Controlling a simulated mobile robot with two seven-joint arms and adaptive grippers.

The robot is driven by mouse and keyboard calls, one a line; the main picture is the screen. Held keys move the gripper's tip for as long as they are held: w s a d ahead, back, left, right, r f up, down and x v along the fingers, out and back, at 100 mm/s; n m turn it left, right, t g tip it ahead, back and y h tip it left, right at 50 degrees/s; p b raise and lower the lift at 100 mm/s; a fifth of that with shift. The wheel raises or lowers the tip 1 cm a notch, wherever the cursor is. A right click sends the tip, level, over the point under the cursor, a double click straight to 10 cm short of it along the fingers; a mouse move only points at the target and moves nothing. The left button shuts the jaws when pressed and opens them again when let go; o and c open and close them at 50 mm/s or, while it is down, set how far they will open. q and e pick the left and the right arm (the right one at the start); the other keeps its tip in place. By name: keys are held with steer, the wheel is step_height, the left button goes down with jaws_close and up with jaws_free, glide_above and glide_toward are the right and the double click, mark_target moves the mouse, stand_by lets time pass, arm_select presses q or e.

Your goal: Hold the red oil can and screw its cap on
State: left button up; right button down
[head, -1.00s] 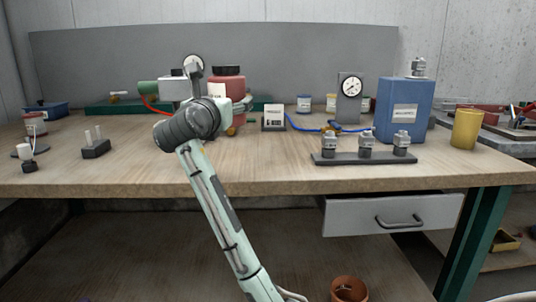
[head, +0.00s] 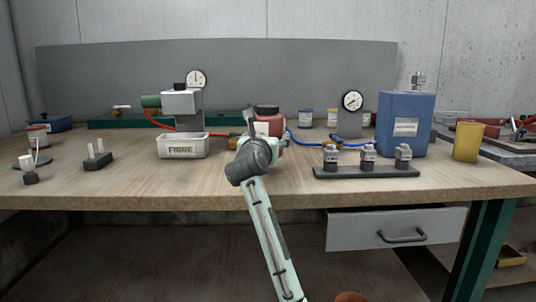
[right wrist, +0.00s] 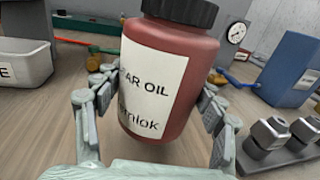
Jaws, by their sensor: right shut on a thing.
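The red oil can (head: 268,127) is upright near the middle of the bench, partly hidden behind my right gripper (head: 264,142). In the right wrist view the red can (right wrist: 188,80) has a white label and sits between the two grey fingers, which are shut on its sides. A black ribbed cap (right wrist: 182,11) is on top of the can; it also shows in the head view (head: 267,109). I cannot tell whether the can's base touches the bench. My left gripper is not in view.
A white FIBRE tray (head: 182,153) under a dispenser (head: 181,103) stands left of the can. To the right are a dark rack (head: 366,171) with several metal fittings, a gauge (head: 352,101), a blue can (head: 405,124) and a yellow cup (head: 467,142).

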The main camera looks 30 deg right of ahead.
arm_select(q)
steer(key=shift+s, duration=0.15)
arm_select(e)
steer(key=shift+d, duration=0.15)
steer(key=shift+f, duration=0.15)
step_height(320, 180, down, 4)
steer(key=shift+r+b, duration=0.25)
steer(key=shift+b, duration=0.15)
steer(key=shift+f, duration=0.1)
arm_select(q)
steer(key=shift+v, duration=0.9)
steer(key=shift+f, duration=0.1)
arm_select(e)
steer(key=c, duration=0.5)
jaws_free()
steer(key=shift+f, duration=0.15)
steer(key=shift+c, duration=0.2)
steer(key=shift+o, duration=1.3)
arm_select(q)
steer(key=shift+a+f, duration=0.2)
arm_select(e)
steer(key=shift+o, duration=0.2)
